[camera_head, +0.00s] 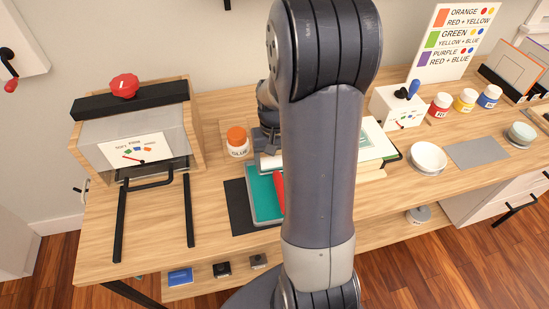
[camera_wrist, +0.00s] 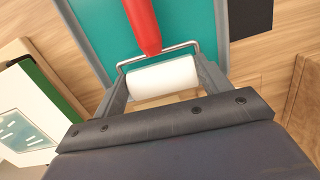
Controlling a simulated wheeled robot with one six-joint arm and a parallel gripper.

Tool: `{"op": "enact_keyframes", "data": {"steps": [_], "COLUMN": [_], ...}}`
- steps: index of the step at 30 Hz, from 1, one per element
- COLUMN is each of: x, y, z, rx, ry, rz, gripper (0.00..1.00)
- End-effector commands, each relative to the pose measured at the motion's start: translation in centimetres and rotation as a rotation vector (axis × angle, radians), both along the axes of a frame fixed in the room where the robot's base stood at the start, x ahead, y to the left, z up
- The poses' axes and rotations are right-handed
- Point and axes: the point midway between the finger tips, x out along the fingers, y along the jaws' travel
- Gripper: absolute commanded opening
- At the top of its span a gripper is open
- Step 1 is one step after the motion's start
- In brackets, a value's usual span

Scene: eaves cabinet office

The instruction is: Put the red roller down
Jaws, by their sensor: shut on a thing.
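The red roller has a red handle (camera_head: 278,188), a wire frame and a white cylinder. In the wrist view its handle (camera_wrist: 142,24) points away from me and the white cylinder lies between my fingers. My gripper (camera_wrist: 163,78) is shut on the roller at its cylinder and frame end. In the head view my gripper (camera_head: 267,148) is partly hidden behind my own arm. A teal panel (camera_head: 262,200) lies under the roller; it also fills the upper middle of the wrist view (camera_wrist: 88,32). I cannot tell whether the roller touches it.
A dark mat (camera_head: 237,207) lies beside the teal panel. A press (camera_head: 135,135) with black rails is at left. A white bowl (camera_head: 429,158) and grey mat (camera_head: 477,153) are at right. Bare wood shows between press and mat.

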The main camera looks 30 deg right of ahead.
Motion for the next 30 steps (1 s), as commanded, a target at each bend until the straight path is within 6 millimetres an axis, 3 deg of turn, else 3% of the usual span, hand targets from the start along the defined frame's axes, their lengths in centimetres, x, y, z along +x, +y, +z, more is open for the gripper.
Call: {"op": "enact_keyframes", "data": {"steps": [1, 2, 9, 20, 30], "x": [0.0, 0.0, 0.0, 0.0, 0.6], "y": [0.0, 0.0, 0.0, 0.0, -0.3], "z": [-0.3, -0.3, -0.2, 0.5, 7.2], "rx": [0.0, 0.0, 0.0, 0.0, -0.002], "ry": [0.0, 0.0, 0.0, -0.001, -0.006], "rz": [0.0, 0.0, 0.0, 0.0, 0.0], "gripper": [0.41, 0.73, 0.93, 0.94, 0.94]}}
